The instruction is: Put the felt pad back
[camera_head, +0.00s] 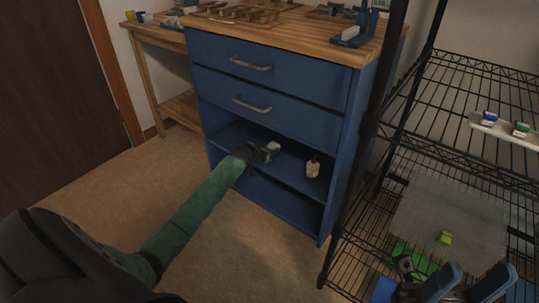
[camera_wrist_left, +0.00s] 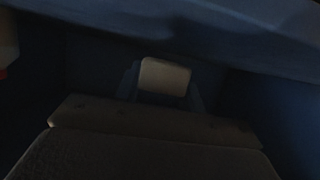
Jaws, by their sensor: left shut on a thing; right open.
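My left gripper (camera_head: 266,151) reaches into the open upper shelf of the blue cabinet (camera_head: 341,186). It is shut on a small pale pad (camera_head: 273,147), which I take to be the felt pad. In the left wrist view the pale pad (camera_wrist_left: 165,76) shows as a rounded rectangle at the fingertips; that view is very dark. I cannot tell whether the pad touches the shelf.
Two closed drawers (camera_head: 250,82) are above. A black wire rack (camera_head: 470,85) stands at the right, with a grey sheet (camera_head: 450,215) and tools on it.

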